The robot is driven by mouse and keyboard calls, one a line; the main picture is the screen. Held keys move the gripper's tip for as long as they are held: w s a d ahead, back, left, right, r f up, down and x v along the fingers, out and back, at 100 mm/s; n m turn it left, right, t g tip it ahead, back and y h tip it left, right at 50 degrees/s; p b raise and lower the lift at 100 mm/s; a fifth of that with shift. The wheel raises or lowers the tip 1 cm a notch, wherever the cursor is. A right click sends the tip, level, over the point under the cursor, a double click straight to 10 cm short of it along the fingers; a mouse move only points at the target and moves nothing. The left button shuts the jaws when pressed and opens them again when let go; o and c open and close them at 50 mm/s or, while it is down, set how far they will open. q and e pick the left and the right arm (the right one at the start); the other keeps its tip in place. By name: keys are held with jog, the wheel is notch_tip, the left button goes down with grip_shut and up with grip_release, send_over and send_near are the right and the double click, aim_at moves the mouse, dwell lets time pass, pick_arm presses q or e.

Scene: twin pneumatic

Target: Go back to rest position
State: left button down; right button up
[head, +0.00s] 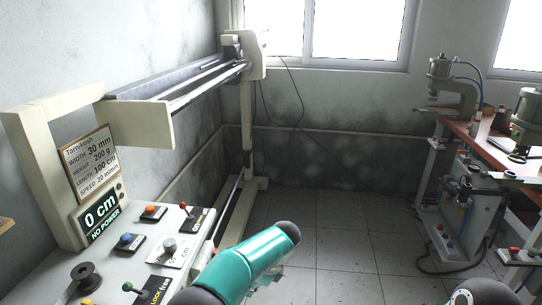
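No gripper can be made out in the head view. A teal link of my arm (250,262) with dark rounded ends rises from the bottom edge, left of the right half, in front of the control panel's right side. A small grey part shows behind its far end, too little to identify. A rounded grey and dark joint of my other arm (480,291) shows at the bottom right edge. Whether either hand holds anything is hidden.
A machine with a long rail (180,85) and a control panel (190,225) with coloured knobs stands at left. Its display (101,217) reads "0 cm NO POWER". A workbench (462,130) with presses stands at right. Tiled floor (345,240) between them is clear.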

pick_arm(q)
jog(key=s+a+f+n+g+h, duration=0.1)
jog(key=s+f+n+h, duration=0.25)
jog(key=s+f, duration=0.35)
jog(key=s+a+f+n+g+h, duration=0.1)
jog(key=s+f+n+h, duration=0.3)
jog(key=f, duration=0.5)
jog(key=s+a+f+n+t, duration=0.1)
jog(key=s+a+n, duration=0.1)
jog(key=s+n, duration=0.5)
jog(key=s+a+f+n+t+h, duration=0.1)
jog(key=s+a+n, duration=0.1)
jog(key=s+n, duration=0.5)
jog(key=s, duration=0.5)
jog(key=shift+a, duration=0.35)
